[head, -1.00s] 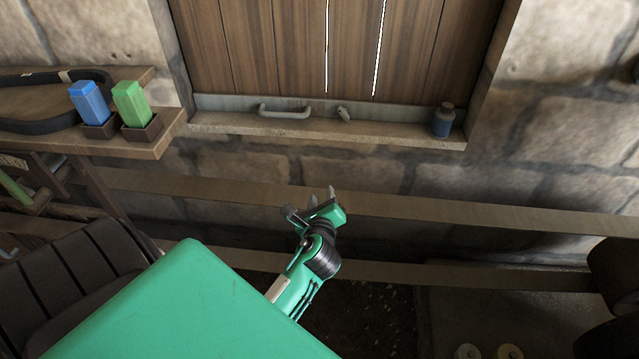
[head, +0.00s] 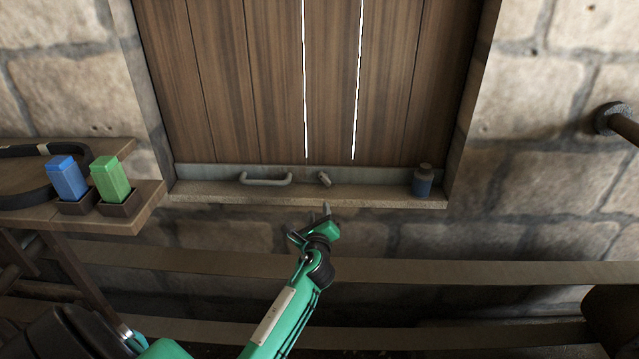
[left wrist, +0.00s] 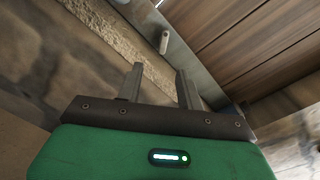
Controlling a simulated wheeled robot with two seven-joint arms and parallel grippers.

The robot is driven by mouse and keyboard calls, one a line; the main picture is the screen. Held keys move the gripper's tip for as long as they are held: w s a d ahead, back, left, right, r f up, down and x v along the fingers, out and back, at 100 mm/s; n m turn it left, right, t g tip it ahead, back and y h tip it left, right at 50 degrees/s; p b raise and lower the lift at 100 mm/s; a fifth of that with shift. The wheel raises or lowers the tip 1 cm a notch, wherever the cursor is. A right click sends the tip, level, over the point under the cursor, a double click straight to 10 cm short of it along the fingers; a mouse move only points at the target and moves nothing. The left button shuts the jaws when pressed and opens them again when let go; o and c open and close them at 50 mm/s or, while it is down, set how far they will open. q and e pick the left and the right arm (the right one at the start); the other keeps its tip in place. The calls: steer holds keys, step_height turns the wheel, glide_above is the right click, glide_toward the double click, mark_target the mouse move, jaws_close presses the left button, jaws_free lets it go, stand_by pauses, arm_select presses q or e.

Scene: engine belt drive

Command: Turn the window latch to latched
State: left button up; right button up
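The window latch (head: 324,179) is a small grey lever on the metal rail at the bottom of the wooden shutter (head: 330,90). It leans slightly, its lower end toward the right. It also shows in the left wrist view (left wrist: 164,42), beyond the fingertips. My left gripper (head: 318,216) is just below the sill and below the latch, apart from it. In the left wrist view its two fingers (left wrist: 158,80) stand apart with nothing between them. My right gripper is not in view.
A grey handle (head: 266,179) is left of the latch, and a blue bottle (head: 423,181) stands on the sill (head: 350,196) to the right. A shelf at the left holds a blue block (head: 66,178) and a green block (head: 111,178). Wooden rails (head: 450,267) run below the window.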

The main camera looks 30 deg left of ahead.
mark_target(321, 178)
arm_select(q)
steer(key=x, duration=0.9)
steer(key=r+x, duration=0.1)
steer(key=x, duration=0.4)
steer(key=shift+w+r+b, duration=0.1)
steer(key=shift+w+b, duration=0.25)
steer(key=shift+b, duration=0.05)
steer(key=shift+w+a, duration=0.3)
steer(key=shift+w, duration=0.1)
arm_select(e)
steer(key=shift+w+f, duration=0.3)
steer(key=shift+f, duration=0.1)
arm_select(q)
steer(key=shift+c, duration=0.3)
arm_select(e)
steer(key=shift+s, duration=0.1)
arm_select(q)
steer(key=c, duration=0.7)
jaws_close()
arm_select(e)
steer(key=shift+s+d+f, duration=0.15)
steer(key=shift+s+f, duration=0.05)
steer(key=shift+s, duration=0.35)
